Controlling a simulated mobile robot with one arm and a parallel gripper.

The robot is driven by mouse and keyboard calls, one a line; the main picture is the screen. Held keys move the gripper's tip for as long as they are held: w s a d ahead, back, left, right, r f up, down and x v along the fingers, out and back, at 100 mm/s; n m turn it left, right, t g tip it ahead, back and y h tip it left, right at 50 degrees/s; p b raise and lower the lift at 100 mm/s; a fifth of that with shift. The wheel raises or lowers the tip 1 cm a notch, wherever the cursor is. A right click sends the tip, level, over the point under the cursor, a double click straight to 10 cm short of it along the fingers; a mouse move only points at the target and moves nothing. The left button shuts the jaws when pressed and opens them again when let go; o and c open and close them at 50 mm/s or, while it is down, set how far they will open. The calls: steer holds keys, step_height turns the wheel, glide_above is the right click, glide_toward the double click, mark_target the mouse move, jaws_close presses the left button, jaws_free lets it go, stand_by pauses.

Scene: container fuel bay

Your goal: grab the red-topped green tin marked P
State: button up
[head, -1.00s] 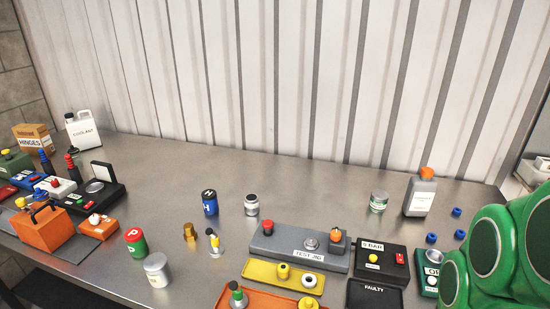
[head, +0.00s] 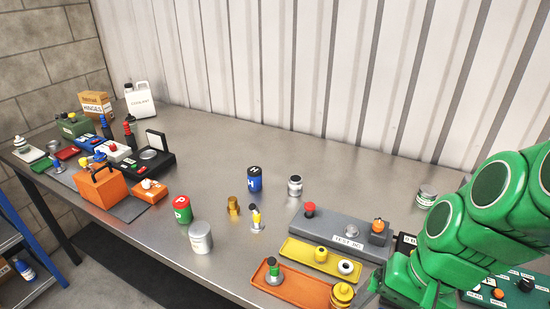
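The green tin (head: 183,211) with a red top and a white P mark stands upright on the metal bench, left of centre in the head view. My green arm comes in from the right side. The end of it, with my gripper (head: 384,285), shows low at the right beside the orange tray, well to the right of the green tin. Its fingers are not clear enough to tell whether they are open or shut.
A blue tin marked H (head: 255,179) and a brass piece (head: 233,206) stand right of the green tin. An orange toolbox (head: 98,187) is to its left. The yellow tray (head: 310,258) and orange tray (head: 290,288) lie between the tin and my arm.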

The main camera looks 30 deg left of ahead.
mark_target(181, 204)
steer(key=w+a+r+m+g+y, duration=0.1)
steer(key=w+a+m+y, duration=0.15)
steer(key=a, duration=0.95)
steer(key=w+a+r+m+g+y, duration=0.1)
steer(key=w+a+m+y, duration=0.2)
steer(key=a, duration=0.8)
steer(key=w+a+r+m+g+y, duration=0.1)
steer(key=w+a+y, duration=0.25)
steer(key=a, duration=0.85)
steer(key=w+a+f+m+t, duration=0.1)
steer(key=w+a+f+m, duration=0.1)
steer(key=a, duration=0.4)
steer(key=w+a+f+m+t, duration=0.1)
steer(key=w+a+f+m, duration=0.1)
steer(key=a+f+m, duration=0.2)
steer(key=w+a+f+m+y, duration=0.1)
steer(key=w+a+f+m, duration=0.2)
steer(key=a+f, duration=0.5)
steer(key=shift+f+m+t, duration=0.1)
steer(key=shift+m+t, duration=0.3)
steer(key=shift+m, duration=0.15)
steer(key=shift+x, duration=1.2)
steer(key=shift+w+x, duration=0.15)
steer(key=shift+x, duration=1.15)
steer(key=shift+w+x, duration=0.15)
steer(key=shift+x, duration=1.15)
steer(key=c, duration=1.2)
